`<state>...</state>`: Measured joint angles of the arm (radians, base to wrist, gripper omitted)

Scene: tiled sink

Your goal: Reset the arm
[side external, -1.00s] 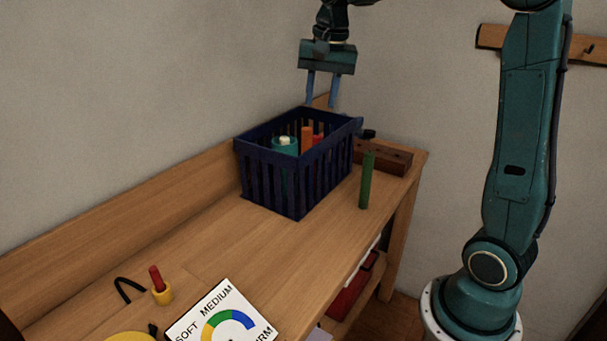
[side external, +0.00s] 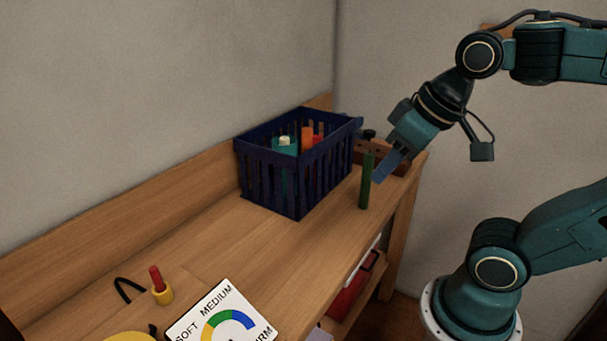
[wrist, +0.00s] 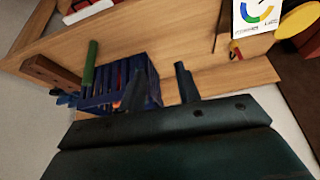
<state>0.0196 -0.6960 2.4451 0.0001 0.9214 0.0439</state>
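My gripper (side external: 388,166) is at the right end of the bench, tilted down to the left, close behind or beside the green stick in the side view. In the wrist view its two fingers (wrist: 160,80) stand apart with nothing between them, so it is open and empty. The upright green stick (side external: 366,180) stands on the bench right of the dark blue basket (side external: 272,168); whether a finger touches it I cannot tell. The basket holds a teal item with a white top (side external: 285,143) and orange and red pieces (side external: 307,137).
A wooden block (side external: 400,160) sits at the bench's far end, partly hidden by my gripper. A SOFT/MEDIUM/FIRM dial card (side external: 222,318), a yellow piece with a red peg (side external: 160,288) and a yellow disc (side external: 130,337) are at the front. The middle bench is clear.

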